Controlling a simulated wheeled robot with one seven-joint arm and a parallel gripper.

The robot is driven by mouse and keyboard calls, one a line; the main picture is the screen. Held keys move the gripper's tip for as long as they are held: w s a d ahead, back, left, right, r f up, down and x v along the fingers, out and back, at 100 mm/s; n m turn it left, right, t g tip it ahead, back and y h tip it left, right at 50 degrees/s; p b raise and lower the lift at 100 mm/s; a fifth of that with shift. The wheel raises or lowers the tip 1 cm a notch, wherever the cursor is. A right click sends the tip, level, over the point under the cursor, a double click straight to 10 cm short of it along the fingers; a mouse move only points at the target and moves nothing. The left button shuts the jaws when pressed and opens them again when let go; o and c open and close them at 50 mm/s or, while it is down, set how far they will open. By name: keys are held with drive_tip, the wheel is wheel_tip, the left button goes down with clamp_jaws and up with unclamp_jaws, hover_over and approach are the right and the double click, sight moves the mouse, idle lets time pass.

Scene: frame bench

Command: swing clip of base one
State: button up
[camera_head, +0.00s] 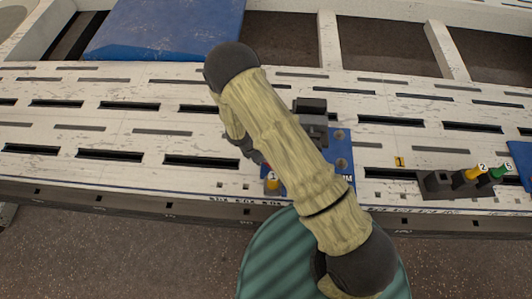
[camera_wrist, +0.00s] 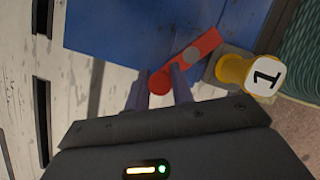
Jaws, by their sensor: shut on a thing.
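The clip (camera_wrist: 202,46) is a red bar with a grey round pivot, lying over a blue plate (camera_wrist: 115,28) in the wrist view. My gripper (camera_wrist: 160,80) has its two fingers on either side of the clip's rounded near end and is shut on it. A yellow knob marked 1 (camera_wrist: 234,70) stands right beside the clip on a grey block. In the head view the yellow knob (camera_head: 272,184) shows below my arm, which hides most of the clip and the gripper. Part of the blue plate (camera_head: 341,146) shows right of the arm.
A dark block (camera_head: 440,184) with a yellow knob marked 2 (camera_head: 473,174) and a green knob marked 5 (camera_head: 497,171) stands to the right on the slotted white bench (camera_head: 130,112). A blue panel (camera_head: 165,28) lies at the back left. The bench's left part is clear.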

drive_tip(key=n+b, duration=0.2)
drive_tip(key=b, duration=0.1)
drive_tip(key=s+n+t+b, duration=0.1)
drive_tip(key=b, duration=0.1)
drive_tip(key=shift+s+a+f+y, duration=0.1)
drive_tip(key=shift+a+f+y, duration=0.2)
drive_tip(key=shift+a, duration=0.05)
drive_tip(key=b, duration=0.1)
drive_tip(key=n+b, duration=0.1)
drive_tip(key=shift+s+r+b, duration=0.15)
drive_tip(key=shift+s+b, duration=0.1)
drive_tip(key=shift+b, duration=0.15)
drive_tip(key=shift+a+n+t+y, duration=0.1)
drive_tip(key=shift+n+t+y, duration=0.2)
drive_tip(key=shift+s+r+b, duration=0.1)
drive_tip(key=shift+r+b, duration=0.1)
drive_tip(key=shift+b, duration=0.3)
drive_tip(key=o, duration=1)
